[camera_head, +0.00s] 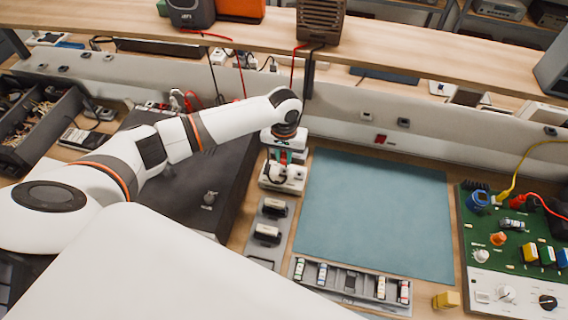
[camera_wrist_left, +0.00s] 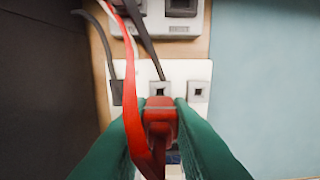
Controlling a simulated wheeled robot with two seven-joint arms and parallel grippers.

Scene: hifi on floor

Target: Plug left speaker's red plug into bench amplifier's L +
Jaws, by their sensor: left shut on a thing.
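My left gripper (camera_head: 285,157) reaches down over a small white unit (camera_head: 290,186) beside the large black box. In the left wrist view, its green fingers (camera_wrist_left: 160,112) are shut on a red plug (camera_wrist_left: 160,125) with a red cable (camera_wrist_left: 131,90). The plug is just in front of a white panel (camera_wrist_left: 180,70) with square sockets, near the middle socket (camera_wrist_left: 160,88); I cannot tell whether they touch. Another socket (camera_wrist_left: 198,92) shows to the right. The plug's tip and any socket labels cannot be made out. My right gripper is not in view.
A black box (camera_head: 225,165) with a knob stands left of the white unit. A teal mat (camera_head: 375,210) lies clear to the right. A brown speaker-like box (camera_head: 320,20) stands on the shelf. Dark cables (camera_wrist_left: 148,42) run close to the plug. A green circuit board (camera_head: 515,245) is far right.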

